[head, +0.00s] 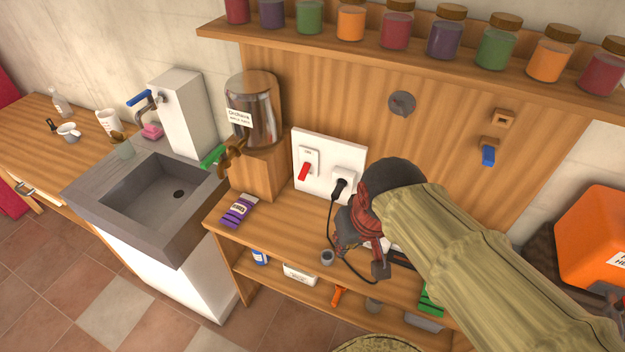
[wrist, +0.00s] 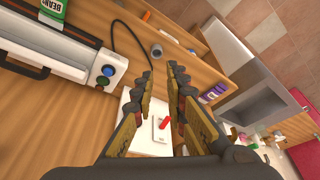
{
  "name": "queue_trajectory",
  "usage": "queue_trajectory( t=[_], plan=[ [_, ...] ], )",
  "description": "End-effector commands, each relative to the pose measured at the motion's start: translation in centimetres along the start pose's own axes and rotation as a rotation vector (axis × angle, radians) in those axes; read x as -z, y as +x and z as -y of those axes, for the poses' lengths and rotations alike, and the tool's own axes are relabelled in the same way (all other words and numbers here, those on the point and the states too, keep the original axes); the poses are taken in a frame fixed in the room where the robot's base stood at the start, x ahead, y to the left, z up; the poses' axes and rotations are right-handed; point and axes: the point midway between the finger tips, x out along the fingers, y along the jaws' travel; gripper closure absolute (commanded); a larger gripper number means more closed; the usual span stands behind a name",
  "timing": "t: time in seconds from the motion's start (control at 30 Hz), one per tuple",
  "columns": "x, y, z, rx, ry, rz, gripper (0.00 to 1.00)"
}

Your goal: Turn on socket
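The white socket panel (head: 325,188) is mounted on the wooden back wall above the counter. Its red switch lever (head: 304,171) sits on the left plate, tilted downward. A black plug (head: 339,187) is in the right outlet, with its cable hanging over the counter. In the wrist view the red lever (wrist: 164,124) and part of the panel (wrist: 127,99) show between and behind my fingers. My gripper (head: 362,256) is to the right of and below the panel in the head view, apart from the lever. Its fingers (wrist: 162,70) are spread with nothing between them.
A metal dispenser (head: 262,105) with a brass tap stands left of the panel. A purple packet (head: 239,211) lies on the counter. A grey appliance with green and blue buttons (wrist: 75,55) is near my gripper. A jar shelf (head: 400,50) runs above; the sink (head: 150,195) is left.

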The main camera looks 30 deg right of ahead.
Motion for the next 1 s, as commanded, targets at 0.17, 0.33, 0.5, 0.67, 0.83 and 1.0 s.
queue_trajectory(
  t=[0.17, 0.33, 0.5, 0.67, 0.83, 1.0],
  plan=[
    [0.0, 3.3, -2.0, 0.051, 0.249, 0.135, 0.98],
    [0.8, 6.5, -2.9, 0.157, 0.559, 0.235, 1.00],
    [3.2, 9.9, -4.0, 0.301, 0.946, 0.300, 1.00],
    [6.6, 12.8, -5.7, 0.447, 1.314, 0.318, 1.00],
    [10.8, 15.1, -8.1, 0.594, 1.648, 0.296, 1.00],
    [15.3, 15.5, -9.4, 0.720, 1.849, 0.247, 1.00]
  ],
)
